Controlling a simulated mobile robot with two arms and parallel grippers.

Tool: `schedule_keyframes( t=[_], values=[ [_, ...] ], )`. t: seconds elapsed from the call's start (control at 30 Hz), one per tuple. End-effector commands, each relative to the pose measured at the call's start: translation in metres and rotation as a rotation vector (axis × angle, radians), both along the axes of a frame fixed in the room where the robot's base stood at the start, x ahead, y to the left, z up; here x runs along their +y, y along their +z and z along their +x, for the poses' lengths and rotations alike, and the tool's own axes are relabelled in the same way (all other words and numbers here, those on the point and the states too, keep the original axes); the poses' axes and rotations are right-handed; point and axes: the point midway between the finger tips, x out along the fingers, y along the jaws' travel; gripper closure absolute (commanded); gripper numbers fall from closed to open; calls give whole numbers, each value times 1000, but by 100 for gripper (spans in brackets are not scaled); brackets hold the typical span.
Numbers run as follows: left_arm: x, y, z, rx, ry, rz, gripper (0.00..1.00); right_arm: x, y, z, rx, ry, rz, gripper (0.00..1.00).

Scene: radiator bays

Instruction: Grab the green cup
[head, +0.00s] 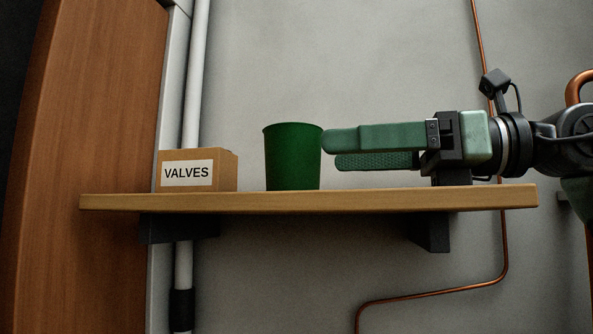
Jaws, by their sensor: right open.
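The green cup (292,157) stands upright on a wooden shelf (308,201), near the middle of the head view. My right gripper (330,150) comes in from the right, level with the cup, just above the shelf. Its two green fingers point left and are apart, with nothing seen between them. The fingertips are right beside the cup's right side; I cannot tell whether they touch it. My left gripper is not in view.
A cardboard box labelled VALVES (197,171) sits on the shelf left of the cup. A white pipe (193,80) runs down behind it. A copper pipe (503,250) runs down the wall at right. A brown wooden panel (85,150) stands at far left.

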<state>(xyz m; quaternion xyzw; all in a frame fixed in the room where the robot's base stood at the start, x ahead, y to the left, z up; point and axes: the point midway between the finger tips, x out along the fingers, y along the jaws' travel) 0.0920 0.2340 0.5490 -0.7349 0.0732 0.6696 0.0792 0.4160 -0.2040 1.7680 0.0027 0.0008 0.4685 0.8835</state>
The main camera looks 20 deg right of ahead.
Motion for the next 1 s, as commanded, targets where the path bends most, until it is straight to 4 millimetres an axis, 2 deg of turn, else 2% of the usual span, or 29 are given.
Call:
schedule_keyframes(
  t=[0.23,0.4,0.6,0.83,1.0],
  values=[
    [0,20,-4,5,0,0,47,24,5,14,1,2,-4,14],
    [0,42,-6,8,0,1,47,43,9,26,1,2,-4,14],
    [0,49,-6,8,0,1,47,59,5,37,-1,1,-1,14],
    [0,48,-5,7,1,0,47,60,4,38,-1,0,-1,14],
    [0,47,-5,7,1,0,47,59,4,38,0,0,0,61]
  ],
)
